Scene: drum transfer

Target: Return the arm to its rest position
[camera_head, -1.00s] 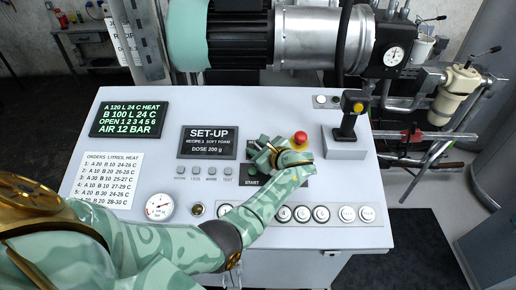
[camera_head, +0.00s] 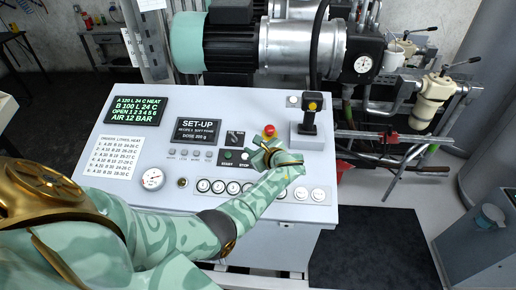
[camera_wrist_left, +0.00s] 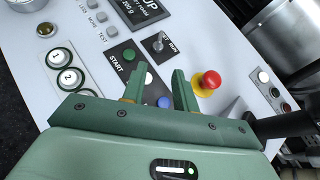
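My left arm (camera_head: 250,203), pale green with a swirl pattern, reaches from the lower left over the control panel (camera_head: 110,190). My left gripper (camera_head: 262,151) is above the panel, just right of the START and STOP buttons and below the red mushroom button (camera_head: 269,131). In the left wrist view my left gripper (camera_wrist_left: 159,82) has its two green fingers apart with nothing held between them. The green START button (camera_wrist_left: 129,55) and the red mushroom button (camera_wrist_left: 208,83) show beyond the fingers. My right gripper is not in view.
A joystick (camera_head: 310,115) stands on a box at the panel's right. Numbered round buttons (camera_head: 218,187) line the front edge. A motor and pump (camera_head: 300,45) stand behind the panel. Pipes and a valve (camera_head: 430,100) are at the right. A dark mat (camera_head: 375,250) lies on the floor there.

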